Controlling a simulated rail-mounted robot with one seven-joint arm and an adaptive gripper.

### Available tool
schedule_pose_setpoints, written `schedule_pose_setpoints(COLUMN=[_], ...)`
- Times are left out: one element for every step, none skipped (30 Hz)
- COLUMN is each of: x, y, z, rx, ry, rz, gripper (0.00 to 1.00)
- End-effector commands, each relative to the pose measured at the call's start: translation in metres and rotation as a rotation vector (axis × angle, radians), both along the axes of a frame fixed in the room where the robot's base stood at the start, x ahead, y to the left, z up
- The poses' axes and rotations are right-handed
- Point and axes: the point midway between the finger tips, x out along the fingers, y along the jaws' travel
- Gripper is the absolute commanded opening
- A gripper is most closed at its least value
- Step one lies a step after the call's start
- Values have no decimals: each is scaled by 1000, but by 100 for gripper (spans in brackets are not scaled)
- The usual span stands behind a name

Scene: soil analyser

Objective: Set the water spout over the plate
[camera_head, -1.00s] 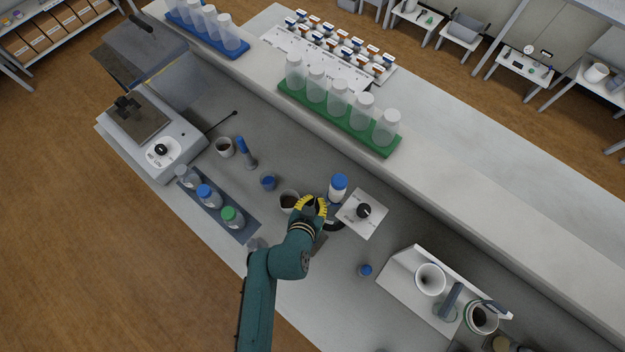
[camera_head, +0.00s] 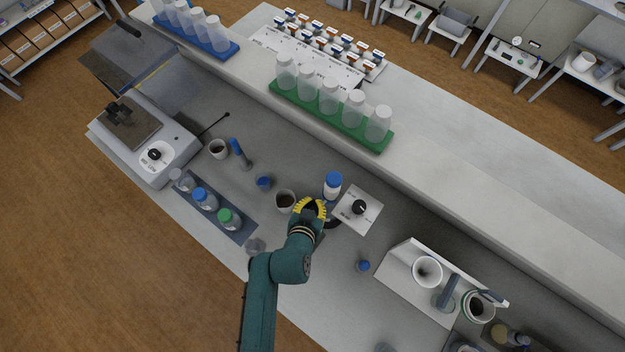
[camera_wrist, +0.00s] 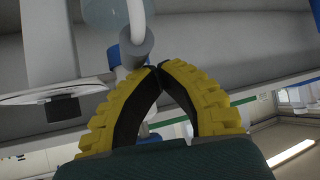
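In the wrist view a white bent tube ends in a grey nozzle (camera_wrist: 136,46), which looks like the water spout. My gripper (camera_wrist: 158,68) has yellow ridged fingers with their tips together, right beside the nozzle. I see nothing clearly held, and cannot tell whether the fingertips touch the nozzle. In the head view my gripper (camera_head: 313,205) is low over the bench and hides the spout. A dark round rim (camera_head: 333,223), possibly the plate, shows partly behind it, beside a white square panel with a black knob (camera_head: 358,207).
A blue-capped bottle (camera_head: 333,187) and a cup of dark soil (camera_head: 285,201) stand close to my gripper. A small blue-capped vial (camera_head: 363,266) and a white stand with a funnel (camera_head: 427,272) are to the right. The raised shelf (camera_head: 430,165) runs behind.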

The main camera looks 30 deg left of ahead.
Motion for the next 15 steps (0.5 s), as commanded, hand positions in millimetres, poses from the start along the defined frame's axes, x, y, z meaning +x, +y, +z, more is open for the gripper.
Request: schedule_pose_setpoints(x=[-1, -1, 1, 2, 3, 6, 7, 9, 11, 12, 13, 14, 15, 15, 15], y=[-2, -2, -2, -2, -2, -2, -2, -2, -2, -3, -3, -3, -2, -2, 1], z=[-4, -4, -4, -4, -4, -3, -3, -3, -4, -4, -4, -4, -4, -3, -1], rx=[-4, -3, -3, -2, -2, -2, -2, -3, -2, -2, -2, -3, -3, -3, -2], ry=[7, 8, 8, 9, 8, 8, 8, 7, 9, 9, 9, 8, 8, 8, 8], rz=[-2, -2, -2, -3, -3, -3, -3, -2, -3, -3, -3, -2, -2, -2, -1], gripper=[0, 0, 0, 0, 0, 0, 0, 0, 0, 0, 0, 0, 0, 0, 0])
